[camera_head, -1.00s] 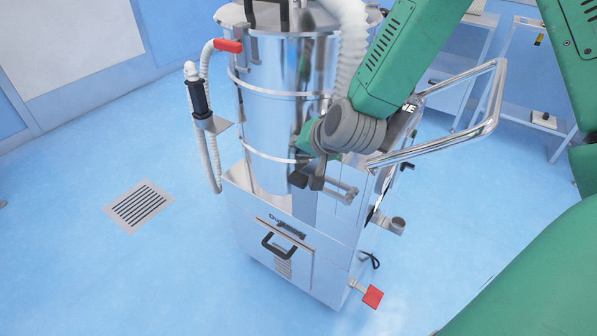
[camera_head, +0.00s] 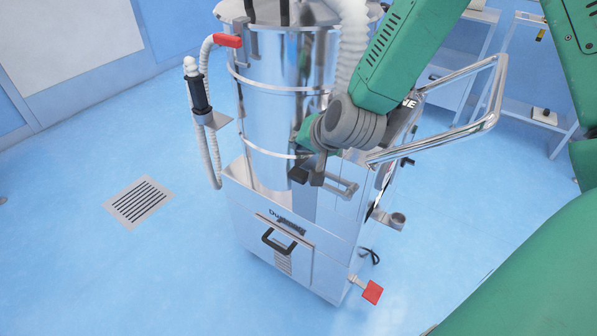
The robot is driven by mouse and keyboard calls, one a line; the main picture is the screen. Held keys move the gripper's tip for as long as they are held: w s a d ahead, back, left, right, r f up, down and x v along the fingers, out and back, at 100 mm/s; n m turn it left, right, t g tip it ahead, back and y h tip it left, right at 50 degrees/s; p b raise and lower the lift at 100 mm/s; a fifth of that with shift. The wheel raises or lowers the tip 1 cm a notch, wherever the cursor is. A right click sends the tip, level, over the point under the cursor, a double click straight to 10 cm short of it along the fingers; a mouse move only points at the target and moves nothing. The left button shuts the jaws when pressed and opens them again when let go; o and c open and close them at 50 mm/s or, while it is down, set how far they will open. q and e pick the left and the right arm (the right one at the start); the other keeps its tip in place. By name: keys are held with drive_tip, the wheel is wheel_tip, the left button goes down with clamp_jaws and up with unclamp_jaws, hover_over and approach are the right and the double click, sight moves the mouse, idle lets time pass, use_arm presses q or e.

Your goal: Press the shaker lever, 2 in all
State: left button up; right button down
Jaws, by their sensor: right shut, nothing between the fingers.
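A tall shiny steel vacuum unit (camera_head: 280,130) stands on the floor in the middle of the view. A grey metal lever-like bar (camera_head: 343,187) sticks out from its front right; I cannot tell for sure that it is the shaker lever. My right gripper (camera_head: 308,177) is shut and empty, with its dark fingers pointing down in front of the steel drum, just left of the bar. I cannot tell whether it touches the bar or the drum. My right wrist and arm hide part of the unit behind them. My left gripper is not in view.
A red pedal (camera_head: 372,292) sticks out low at the unit's right. A red handle (camera_head: 228,41) and a white hose (camera_head: 209,150) are at its left. A chrome push bar (camera_head: 440,145) juts right. A floor drain (camera_head: 138,202) lies in free floor at left.

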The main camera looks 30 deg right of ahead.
idle(0.8)
drive_tip(key=m+p, duration=0.1)
drive_tip(key=m, duration=0.1)
drive_tip(key=r+m+p, duration=0.1)
drive_tip(key=m, duration=0.1)
drive_tip(key=shift+w+d+r, duration=0.1)
drive_tip(key=shift+d, duration=0.05)
wheel_tip(320, 180, up, 2)
drive_tip(key=m+p, duration=0.2)
drive_tip(key=m, duration=0.2)
drive_tip(key=m+p, duration=0.2)
drive_tip(key=m, duration=0.2)
drive_tip(key=m+y+p, duration=0.1)
drive_tip(key=m+p, duration=0.1)
drive_tip(key=m, duration=0.2)
drive_tip(key=shift+r+m, duration=0.25)
drive_tip(key=shift+m, duration=0.15)
drive_tip(key=shift+f, duration=0.1)
drive_tip(key=b, duration=0.7)
hover_over(300, 172)
wheel_tip(300, 172, down, 6)
drive_tip(key=shift+f, duration=0.15)
drive_tip(key=shift+f+b, duration=0.5)
drive_tip(key=shift+f, duration=0.65)
